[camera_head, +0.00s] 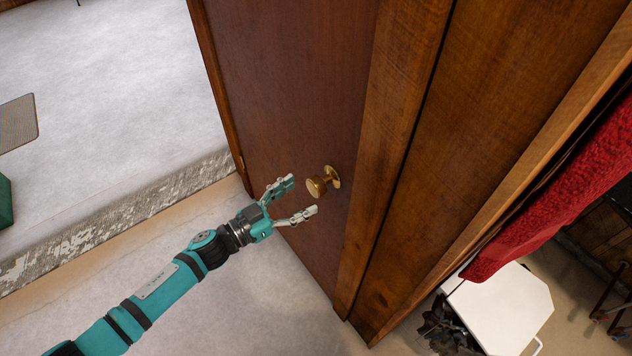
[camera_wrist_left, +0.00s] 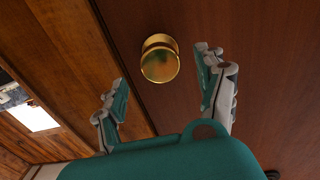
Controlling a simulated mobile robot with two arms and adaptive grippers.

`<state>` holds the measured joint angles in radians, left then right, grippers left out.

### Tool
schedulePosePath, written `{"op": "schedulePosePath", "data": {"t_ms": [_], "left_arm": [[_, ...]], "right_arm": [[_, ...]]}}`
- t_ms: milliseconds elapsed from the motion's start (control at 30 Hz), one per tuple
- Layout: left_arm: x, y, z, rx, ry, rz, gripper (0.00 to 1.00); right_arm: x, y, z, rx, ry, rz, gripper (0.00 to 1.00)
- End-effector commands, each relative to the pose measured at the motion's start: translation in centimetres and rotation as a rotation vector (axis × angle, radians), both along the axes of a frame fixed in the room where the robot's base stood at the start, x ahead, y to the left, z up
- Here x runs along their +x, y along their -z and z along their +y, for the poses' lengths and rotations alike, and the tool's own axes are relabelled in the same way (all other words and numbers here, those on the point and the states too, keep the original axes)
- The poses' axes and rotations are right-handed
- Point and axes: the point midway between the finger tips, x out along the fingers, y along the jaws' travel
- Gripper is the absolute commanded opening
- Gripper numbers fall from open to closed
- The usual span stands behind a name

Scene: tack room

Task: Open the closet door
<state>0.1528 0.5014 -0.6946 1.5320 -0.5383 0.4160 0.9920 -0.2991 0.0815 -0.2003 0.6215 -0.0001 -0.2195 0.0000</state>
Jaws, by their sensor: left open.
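The closet door (camera_head: 285,90) is a reddish-brown wooden panel. It looks shut against its wooden frame, though I cannot be sure. A round brass knob (camera_head: 318,186) sticks out from it near its right side. My left gripper (camera_head: 304,197) is open, with its two fingers pointing at the knob and a small gap left to it. In the left wrist view the knob (camera_wrist_left: 160,60) lies just beyond and between the spread fingertips, with nothing held. My right gripper is in neither view.
A wooden post (camera_head: 395,140) and panelling stand right of the door. A red cloth (camera_head: 570,190) hangs at the right, above a white board (camera_head: 502,308). A rough low ledge (camera_head: 120,218) runs along the left. The pale floor below the door is clear.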

Motion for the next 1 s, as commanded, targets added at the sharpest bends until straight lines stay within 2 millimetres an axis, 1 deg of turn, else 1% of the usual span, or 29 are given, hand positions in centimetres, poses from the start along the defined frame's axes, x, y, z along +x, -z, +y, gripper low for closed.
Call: {"op": "schedulePosePath", "data": {"t_ms": [33,100,300,467,700,1000], "left_arm": [[0.8,-0.2,-1.0,-0.003,-0.002,-0.001,0.72],[1.5,-0.2,-2.0,-0.002,-0.001,-0.001,0.72],[2.9,0.0,-3.9,-0.001,-0.002,0.0,0.72],[3.3,0.0,-4.5,-0.001,-0.002,0.001,0.72],[3.3,0.0,-4.5,0.0,-0.001,0.0,0.72],[3.3,0.0,-4.4,0.0,-0.002,0.0,0.33]], "right_arm": [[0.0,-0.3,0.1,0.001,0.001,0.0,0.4],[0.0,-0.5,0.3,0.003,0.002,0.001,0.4],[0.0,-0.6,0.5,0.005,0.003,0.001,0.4],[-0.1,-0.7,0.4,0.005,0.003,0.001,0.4],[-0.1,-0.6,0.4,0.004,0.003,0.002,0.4],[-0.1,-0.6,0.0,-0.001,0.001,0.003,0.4]]}}
